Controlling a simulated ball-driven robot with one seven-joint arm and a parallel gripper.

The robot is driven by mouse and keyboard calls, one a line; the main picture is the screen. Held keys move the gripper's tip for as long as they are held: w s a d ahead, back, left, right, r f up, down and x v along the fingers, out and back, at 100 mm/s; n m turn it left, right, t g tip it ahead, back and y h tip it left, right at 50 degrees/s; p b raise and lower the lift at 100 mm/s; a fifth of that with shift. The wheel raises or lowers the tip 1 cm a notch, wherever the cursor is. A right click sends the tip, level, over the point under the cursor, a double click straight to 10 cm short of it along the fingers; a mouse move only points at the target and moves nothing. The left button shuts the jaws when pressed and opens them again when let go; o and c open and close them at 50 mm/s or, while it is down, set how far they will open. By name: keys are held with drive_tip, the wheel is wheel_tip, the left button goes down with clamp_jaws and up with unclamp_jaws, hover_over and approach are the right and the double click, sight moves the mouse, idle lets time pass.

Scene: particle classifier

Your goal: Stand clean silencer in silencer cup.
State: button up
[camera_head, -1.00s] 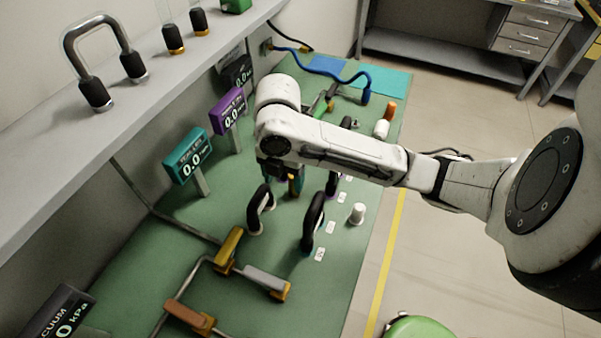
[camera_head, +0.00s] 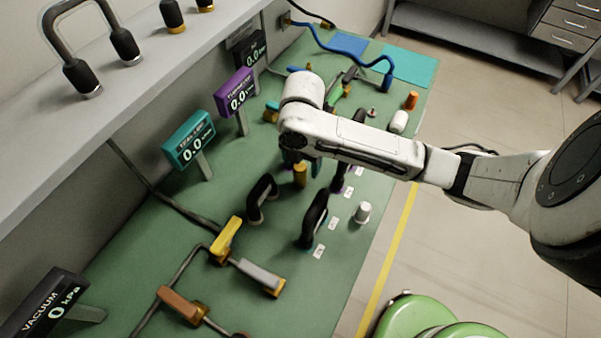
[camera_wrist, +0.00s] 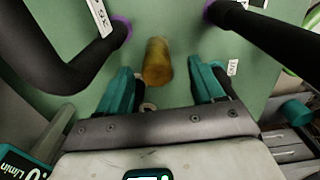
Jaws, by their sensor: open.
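A brass-coloured cylinder (camera_wrist: 157,62), which looks like a silencer, lies ahead of my gripper (camera_wrist: 162,75) in the wrist view, in line with the gap between the teal fingers. The fingers are apart, with nothing visibly clamped. In the head view the cylinder (camera_head: 300,175) stands on the green bench just below my wrist, and most of my gripper is hidden behind the arm. I cannot tell whether the cylinder is clean. I cannot identify the silencer cup for certain. A white cup-like piece (camera_head: 363,212) stands near the bench's right edge.
Black curved hoses (camera_head: 314,220) (camera_head: 262,198) stand close to the cylinder; hoses also flank my fingers in the wrist view. Yellow-handled pipework (camera_head: 226,240) lies nearer. A white cylinder (camera_head: 399,122) and an orange piece (camera_head: 411,101) stand farther back. A shelf (camera_head: 150,75) overhangs the left.

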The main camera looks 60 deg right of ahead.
drive_tip(key=shift+w+f+p, duration=0.2)
drive_tip(key=shift+f+p, duration=0.1)
drive_tip(key=shift+f, duration=1.95)
clamp_jaws()
drive_tip(key=shift+r, duration=0.1)
